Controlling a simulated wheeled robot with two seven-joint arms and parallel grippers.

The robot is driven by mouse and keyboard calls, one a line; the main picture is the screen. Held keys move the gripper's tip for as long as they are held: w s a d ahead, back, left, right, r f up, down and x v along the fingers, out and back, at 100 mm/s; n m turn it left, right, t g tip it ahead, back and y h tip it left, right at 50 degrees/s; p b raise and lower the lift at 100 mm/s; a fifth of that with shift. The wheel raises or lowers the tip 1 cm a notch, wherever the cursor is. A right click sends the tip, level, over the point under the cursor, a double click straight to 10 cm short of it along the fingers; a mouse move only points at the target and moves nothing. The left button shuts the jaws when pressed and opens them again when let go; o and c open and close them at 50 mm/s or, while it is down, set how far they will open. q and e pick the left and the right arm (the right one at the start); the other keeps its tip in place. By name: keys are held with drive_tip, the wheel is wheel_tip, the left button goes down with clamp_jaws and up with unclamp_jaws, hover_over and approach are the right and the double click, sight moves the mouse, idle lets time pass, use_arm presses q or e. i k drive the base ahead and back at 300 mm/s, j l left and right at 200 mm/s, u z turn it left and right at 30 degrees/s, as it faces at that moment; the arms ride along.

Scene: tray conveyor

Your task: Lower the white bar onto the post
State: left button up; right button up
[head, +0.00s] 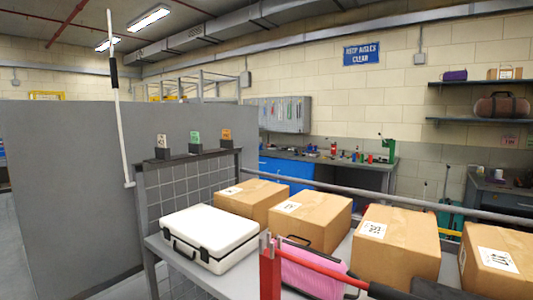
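The white bar (122,130) stands nearly upright at the left, leaning slightly, with a black sleeve (113,72) on its upper part. Its lower end is beside the left end of the conveyor frame (150,230). A red post (270,270) with a grey forked top stands in the front middle, well to the right of the bar and apart from it. A red rod (325,272) slopes from near the post to the right and ends in a black part. Neither of my grippers shows in the head view.
A white case (210,238), a pink case (315,272) and several cardboard boxes (310,217) sit on the conveyor. A grey rail (400,200) runs behind them. A grey partition (60,190) stands behind the bar. Small card holders (195,147) top a dark ledge.

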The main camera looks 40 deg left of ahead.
sight(112, 62)
drive_tip(key=u, duration=2.2)
drive_tip(key=i+j, duration=0.1)
drive_tip(key=j+z, duration=0.05)
drive_tip(key=j, duration=0.05)
